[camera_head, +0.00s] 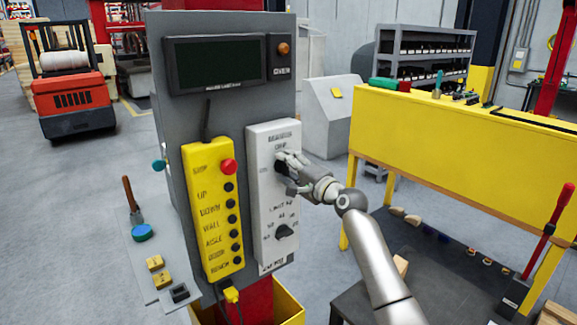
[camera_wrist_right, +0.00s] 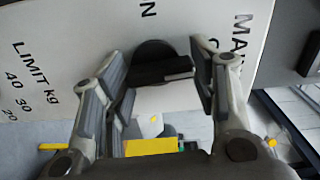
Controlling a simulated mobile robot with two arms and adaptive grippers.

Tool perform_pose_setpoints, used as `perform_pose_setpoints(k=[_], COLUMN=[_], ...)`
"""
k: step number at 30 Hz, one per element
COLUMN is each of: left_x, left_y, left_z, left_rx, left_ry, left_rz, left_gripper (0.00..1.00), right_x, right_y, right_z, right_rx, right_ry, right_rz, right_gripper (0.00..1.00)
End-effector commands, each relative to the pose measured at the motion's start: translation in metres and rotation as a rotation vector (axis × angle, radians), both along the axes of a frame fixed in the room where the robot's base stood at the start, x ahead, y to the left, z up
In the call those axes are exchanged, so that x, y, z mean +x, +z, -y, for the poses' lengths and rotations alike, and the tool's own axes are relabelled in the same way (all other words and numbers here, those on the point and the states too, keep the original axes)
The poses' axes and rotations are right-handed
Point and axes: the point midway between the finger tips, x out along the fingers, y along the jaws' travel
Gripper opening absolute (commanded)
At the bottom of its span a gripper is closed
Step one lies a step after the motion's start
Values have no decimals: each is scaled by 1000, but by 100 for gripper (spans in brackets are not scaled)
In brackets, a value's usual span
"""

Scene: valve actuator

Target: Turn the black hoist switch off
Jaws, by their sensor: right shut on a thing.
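The black hoist switch (camera_wrist_right: 150,66) is a round rotary knob with a raised bar, on the upper part of a light grey panel (camera_head: 259,205). My left gripper is in neither view.
A second black knob (camera_head: 285,231) with a LIMIT kg scale sits lower on the panel. A yellow button box (camera_head: 213,210) with a red button hangs to the left. A dark display (camera_head: 217,62) is above. A yellow workbench (camera_head: 440,130) stands to the right.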

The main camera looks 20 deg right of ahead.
Motion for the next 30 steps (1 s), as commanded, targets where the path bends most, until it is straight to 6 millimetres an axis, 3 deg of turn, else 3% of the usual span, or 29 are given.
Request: perform_pose_setpoints(k=[11,12,17,30], left_x=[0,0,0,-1], left_y=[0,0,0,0], left_z=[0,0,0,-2], left_rx=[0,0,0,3], left_ry=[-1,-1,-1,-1], left_rz=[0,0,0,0], left_gripper=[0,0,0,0], right_x=[0,0,0,-5], right_y=[-1,-1,-1,0], right_z=[0,0,0,2], right_rx=[3,3,3,4], right_ry=[0,0,0,0], right_rz=[-2,-2,-2,0], right_gripper=[30,56,75,75])
